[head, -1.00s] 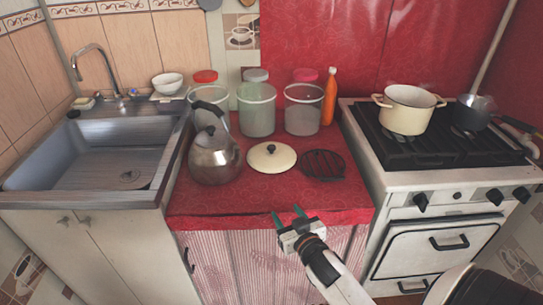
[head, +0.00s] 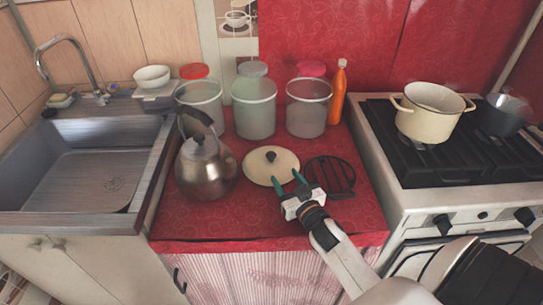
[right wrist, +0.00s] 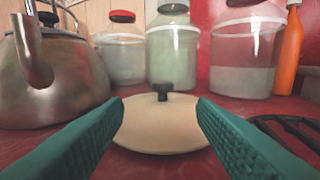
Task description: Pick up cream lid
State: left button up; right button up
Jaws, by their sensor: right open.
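The cream lid (head: 259,169) lies flat on the red counter, its dark knob (head: 270,156) facing up. In the right wrist view the cream lid (right wrist: 150,128) is straight ahead, with its knob (right wrist: 163,91) standing between the two green fingers. My right gripper (head: 288,184) is open and empty, with its fingertips at the near right edge of the lid in the head view. I cannot tell whether the fingers touch the lid. My left gripper is not in view.
A steel kettle (head: 206,168) stands left of the lid. A black trivet (head: 330,177) lies to its right. Several lidded jars (head: 254,107) and an orange bottle (head: 338,96) stand behind. A stove with a cream pot (head: 432,120) is at the right, a sink (head: 85,180) at the left.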

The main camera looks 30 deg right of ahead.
aim_at(273, 157)
jog(key=w, duration=0.5)
jog(key=shift+w+d+r, duration=0.1)
jog(key=shift+d+r, duration=0.1)
jog(key=shift+d, duration=0.05)
jog(key=shift+w+d, duration=0.25)
jog(key=shift+w, duration=0.7)
jog(key=shift+w+d, duration=0.2)
jog(key=shift+w, duration=0.8)
jog(key=shift+w+d, duration=0.25)
jog(key=shift+w, duration=0.7)
jog(key=c, duration=1.1)
